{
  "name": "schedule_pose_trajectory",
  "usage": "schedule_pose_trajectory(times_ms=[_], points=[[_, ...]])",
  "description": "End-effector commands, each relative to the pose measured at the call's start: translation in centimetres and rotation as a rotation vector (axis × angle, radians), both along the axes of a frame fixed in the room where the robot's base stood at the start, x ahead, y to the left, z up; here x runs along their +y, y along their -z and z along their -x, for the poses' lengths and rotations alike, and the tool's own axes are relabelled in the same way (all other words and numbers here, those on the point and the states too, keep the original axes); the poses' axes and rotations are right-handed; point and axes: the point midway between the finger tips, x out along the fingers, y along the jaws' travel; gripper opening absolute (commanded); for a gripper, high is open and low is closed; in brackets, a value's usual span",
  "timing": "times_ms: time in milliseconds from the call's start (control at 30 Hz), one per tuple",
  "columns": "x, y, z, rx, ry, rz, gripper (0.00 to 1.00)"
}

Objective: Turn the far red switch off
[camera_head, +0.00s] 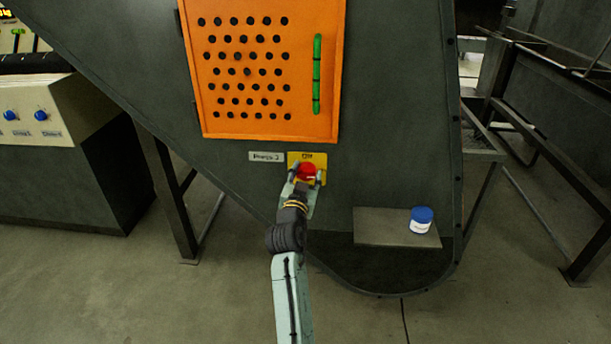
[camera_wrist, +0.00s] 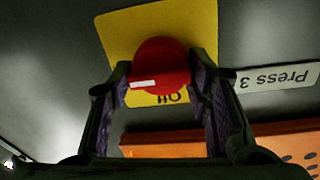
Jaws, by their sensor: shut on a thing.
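The red switch (camera_head: 307,171) is a round red knob on a yellow plate (camera_head: 320,158) marked "Off", below the orange perforated door. In the wrist view the red knob (camera_wrist: 162,66) has a white mark on its face and sits on the yellow plate (camera_wrist: 205,25), with the lettering upside down. My gripper (camera_head: 306,175) reaches up to the knob from below in the head view. Its two fingers (camera_wrist: 163,85) stand on either side of the knob and are shut on it. The knob's sides are partly hidden by the fingers.
A label (camera_head: 266,157) reading "Press 3" is left of the plate. The orange door (camera_head: 225,125) with a green handle (camera_head: 317,75) is above. A blue-lidded jar (camera_head: 421,220) stands on a small shelf (camera_head: 375,228) at right. A panel with blue buttons (camera_head: 40,115) is at left.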

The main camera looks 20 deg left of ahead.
Motion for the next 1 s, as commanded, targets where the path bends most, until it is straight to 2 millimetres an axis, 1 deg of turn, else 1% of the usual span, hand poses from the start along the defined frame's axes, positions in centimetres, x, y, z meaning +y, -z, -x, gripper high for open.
schedule_pose_trajectory(times_ms=[67,267,467,667,1000], points=[[0.20,-0.06,0.06,-0.002,-0.004,0.000,0.17],[0.22,-0.07,0.07,-0.004,-0.004,0.013,0.17],[0.21,-0.04,0.06,-0.019,-0.003,0.081,0.17],[0.32,-0.04,0.08,-0.049,-0.004,0.221,0.17],[0.46,-0.03,0.11,-0.117,-0.005,0.534,0.17]])
